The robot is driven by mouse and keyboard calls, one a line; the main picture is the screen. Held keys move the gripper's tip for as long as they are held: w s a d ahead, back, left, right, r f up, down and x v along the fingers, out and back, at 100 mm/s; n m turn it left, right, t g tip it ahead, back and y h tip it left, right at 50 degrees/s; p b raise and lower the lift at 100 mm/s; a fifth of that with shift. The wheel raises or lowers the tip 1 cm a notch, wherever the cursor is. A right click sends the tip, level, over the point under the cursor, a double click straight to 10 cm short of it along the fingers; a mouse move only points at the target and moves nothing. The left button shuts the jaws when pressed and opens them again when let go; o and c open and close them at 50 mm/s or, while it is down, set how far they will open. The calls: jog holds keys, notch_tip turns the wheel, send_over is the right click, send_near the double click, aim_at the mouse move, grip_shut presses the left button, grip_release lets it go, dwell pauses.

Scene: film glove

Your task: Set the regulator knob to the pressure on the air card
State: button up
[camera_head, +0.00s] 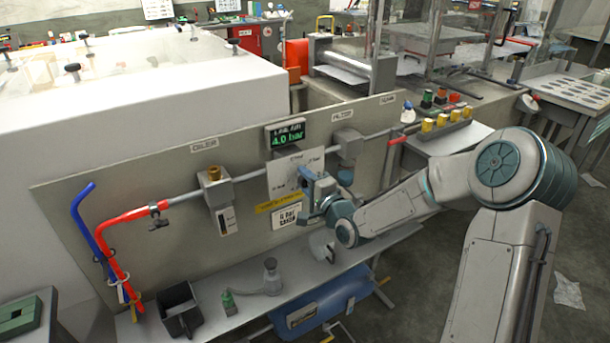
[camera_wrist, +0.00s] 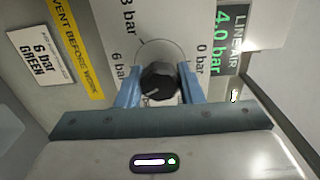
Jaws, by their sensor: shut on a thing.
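The black regulator knob (camera_wrist: 158,80) sits on a pale dial plate (camera_wrist: 120,30) printed with bar marks, among them 0 bar and 6 bar. My gripper (camera_wrist: 159,88) has its blue fingers on both sides of the knob, shut on it. A faint pale mark shows on the knob's lower left. In the head view my gripper (camera_head: 318,190) is at the plate (camera_head: 281,180) and hides the knob. The white air card (camera_wrist: 39,53) reads 6 bar GREEN; it also shows in the head view (camera_head: 287,217). The line air display (camera_head: 285,135) reads 4.0 bar.
A yellow strip (camera_head: 279,203) lies above the card. A brass-topped oiler (camera_head: 217,190) and a grey filter (camera_head: 348,147) flank the dial on the pipe. A red valve pipe (camera_head: 125,217) is at left. A shelf (camera_head: 250,310) with a black bin (camera_head: 180,310) runs below.

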jog(key=m+p, duration=0.2)
jog(key=m, duration=0.2)
jog(key=shift+m, duration=0.3)
jog(key=shift+f, duration=0.1)
dwell(0.4)
jog(key=o, duration=1)
jog(key=shift+s, duration=0.1)
jog(key=shift+c, duration=0.2)
jog(key=v, duration=1.3)
jog(key=shift+s+d, duration=0.25)
jog(key=shift+s, duration=0.05)
